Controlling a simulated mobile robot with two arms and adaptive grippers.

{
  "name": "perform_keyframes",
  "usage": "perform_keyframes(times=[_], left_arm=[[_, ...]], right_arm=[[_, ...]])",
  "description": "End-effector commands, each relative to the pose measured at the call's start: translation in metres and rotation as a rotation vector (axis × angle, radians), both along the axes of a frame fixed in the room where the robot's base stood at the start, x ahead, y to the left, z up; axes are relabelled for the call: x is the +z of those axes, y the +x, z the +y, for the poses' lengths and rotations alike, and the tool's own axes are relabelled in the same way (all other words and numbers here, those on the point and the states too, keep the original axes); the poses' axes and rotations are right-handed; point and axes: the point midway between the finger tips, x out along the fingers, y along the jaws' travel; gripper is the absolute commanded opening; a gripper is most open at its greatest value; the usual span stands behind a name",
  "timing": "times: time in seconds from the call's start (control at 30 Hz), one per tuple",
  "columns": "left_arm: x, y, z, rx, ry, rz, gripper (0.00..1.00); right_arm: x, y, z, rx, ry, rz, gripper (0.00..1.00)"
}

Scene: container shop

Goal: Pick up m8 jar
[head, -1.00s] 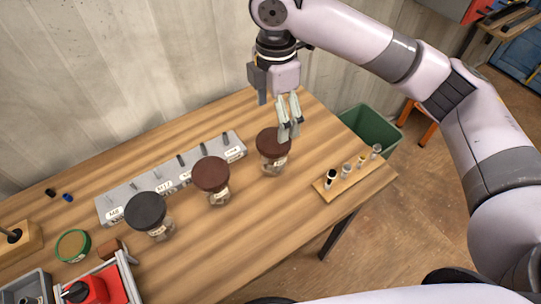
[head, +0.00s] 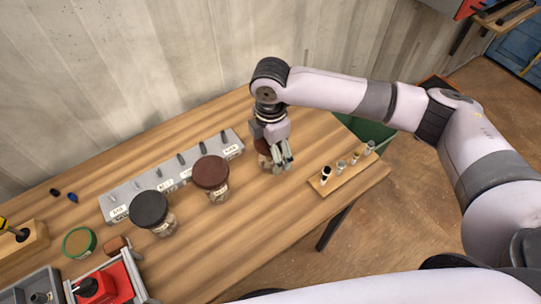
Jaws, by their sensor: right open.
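Three lidded glass jars stand on the wooden table. One has a black lid (head: 150,209), one a brown lid (head: 211,171), and the rightmost jar (head: 263,148) has a brown lid mostly hidden behind my right gripper. The jars carry small white labels that are too small to read, so I cannot tell which is the m8 jar. My right gripper (head: 282,160) points down at the rightmost jar, with its open fingers low in front of or beside it; whether they touch it I cannot tell. My left gripper is not in view.
A grey labelled rack (head: 172,177) with several bolts lies behind the jars. A wooden strip (head: 347,170) with several small pieces is right of the gripper. A green bin (head: 368,130) stands beyond the table. A red-and-grey fixture (head: 103,283) and a green-rimmed dish (head: 78,242) are front left.

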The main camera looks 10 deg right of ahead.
Motion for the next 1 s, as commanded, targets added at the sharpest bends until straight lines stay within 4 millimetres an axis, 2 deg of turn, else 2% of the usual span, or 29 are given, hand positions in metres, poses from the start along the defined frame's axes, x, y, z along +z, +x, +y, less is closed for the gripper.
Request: perform_keyframes(times=[0.2, 1.0], left_arm=[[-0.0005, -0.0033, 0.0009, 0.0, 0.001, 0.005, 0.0], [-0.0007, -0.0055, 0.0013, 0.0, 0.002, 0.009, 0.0]], right_arm=[[-0.0005, 0.0002, 0.0003, 0.0, 0.0, -0.001, 0.79], [0.0, 0.0002, 0.0003, 0.0, 0.0, -0.001, 0.26]])
